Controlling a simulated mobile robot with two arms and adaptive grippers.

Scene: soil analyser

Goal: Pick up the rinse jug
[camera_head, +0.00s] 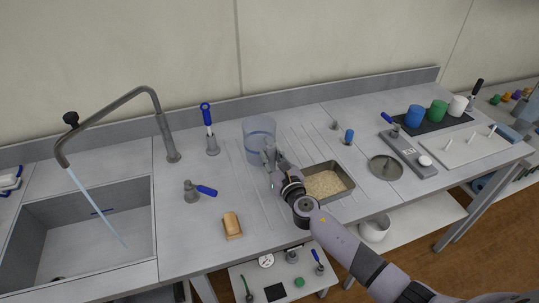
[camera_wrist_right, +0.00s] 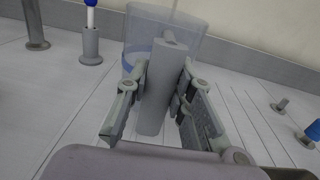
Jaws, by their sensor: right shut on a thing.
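The rinse jug (camera_head: 258,133) is a clear, upright vessel with a blue band, standing on the ribbed part of the worktop behind my right gripper. My right gripper (camera_head: 272,162) reaches in from the lower right to the jug's near side. In the right wrist view, the two fingers (camera_wrist_right: 162,92) are shut on the jug's grey upright handle (camera_wrist_right: 159,85), with the clear jug wall (camera_wrist_right: 140,32) behind it. I cannot tell whether the jug's base is lifted off the surface. My left gripper is not in view.
A metal tray of grainy material (camera_head: 345,196) sits just right of my right gripper. A blue-handled tool in a holder (camera_head: 212,145) stands left of the jug. A wooden-looking brush (camera_head: 232,226) lies near the front edge. Water runs from a tap (camera_head: 150,92) into the sink at left.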

